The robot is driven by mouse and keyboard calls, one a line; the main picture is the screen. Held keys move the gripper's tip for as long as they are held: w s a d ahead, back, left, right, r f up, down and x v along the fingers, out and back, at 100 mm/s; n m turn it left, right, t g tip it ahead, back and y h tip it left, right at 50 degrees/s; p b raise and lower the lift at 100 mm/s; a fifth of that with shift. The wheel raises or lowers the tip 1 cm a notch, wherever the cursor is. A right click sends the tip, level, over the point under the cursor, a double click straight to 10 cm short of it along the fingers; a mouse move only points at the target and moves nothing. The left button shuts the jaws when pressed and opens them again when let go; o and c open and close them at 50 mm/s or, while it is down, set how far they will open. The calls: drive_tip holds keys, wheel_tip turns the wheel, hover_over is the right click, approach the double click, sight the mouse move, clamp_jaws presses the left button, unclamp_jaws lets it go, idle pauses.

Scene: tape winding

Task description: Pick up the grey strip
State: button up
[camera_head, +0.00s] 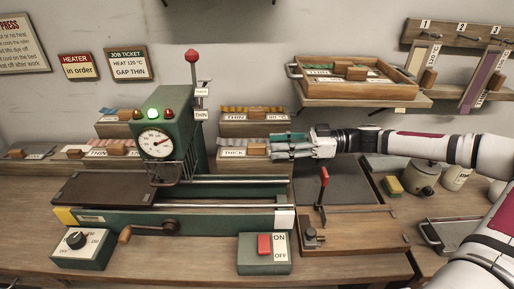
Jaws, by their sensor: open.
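I cannot make out for certain which thing is the grey strip. Long strips hang from the numbered rack at the upper right: a pale greyish one (417,60) under number 1 and a purplish one (484,78) to its right. My gripper (279,147) is open and points left, with nothing seen between its fingers. It is in front of the wooden bins marked THIN (240,128) and THICK (230,153), well left of the hanging strips. It partly covers the bins' right side.
The green press (172,118) with a dial and lit green lamp stands left of my gripper. A red-handled lever (324,185) rises below it. A wooden tray (392,91) sits on the wall shelf. A switch box (264,262), a pot (425,178) and a sponge (392,186) are on the bench.

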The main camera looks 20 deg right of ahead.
sight(261, 145)
drive_tip(key=x, duration=0.5)
drive_tip(key=shift+s+a+f, duration=0.1)
drive_tip(key=shift+a+f, duration=0.05)
clamp_jaws()
